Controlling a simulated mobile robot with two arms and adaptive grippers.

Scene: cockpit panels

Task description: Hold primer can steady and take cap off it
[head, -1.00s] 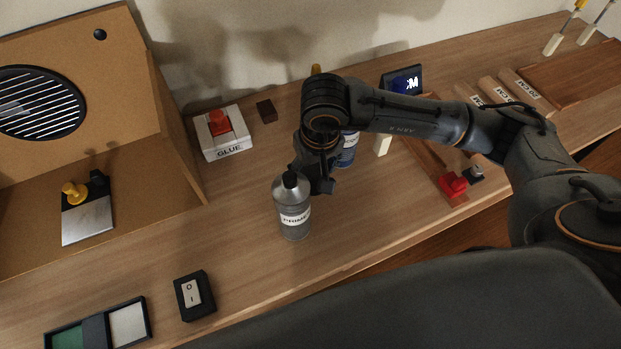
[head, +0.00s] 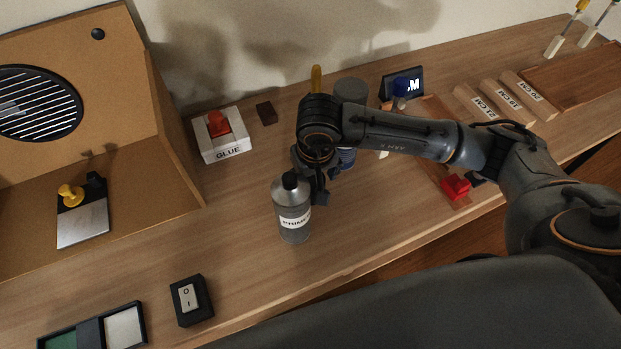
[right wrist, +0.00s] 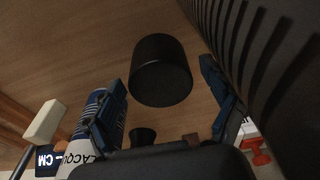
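My right gripper (head: 318,190) is just behind and to the right of the cap. In the right wrist view, a black cylinder (right wrist: 160,72), which looks like the cap, shows ahead of the open right gripper (right wrist: 165,105). Gaps show between it and both fingers. The head view partly hides the fingers. My left gripper is in neither view.
A lacquer can (right wrist: 88,125) stands close by the left finger in the right wrist view. The glue box (head: 222,140) with a red top is behind to the left. A rocker switch (head: 190,298) lies front left. Bare table lies left of the primer can.

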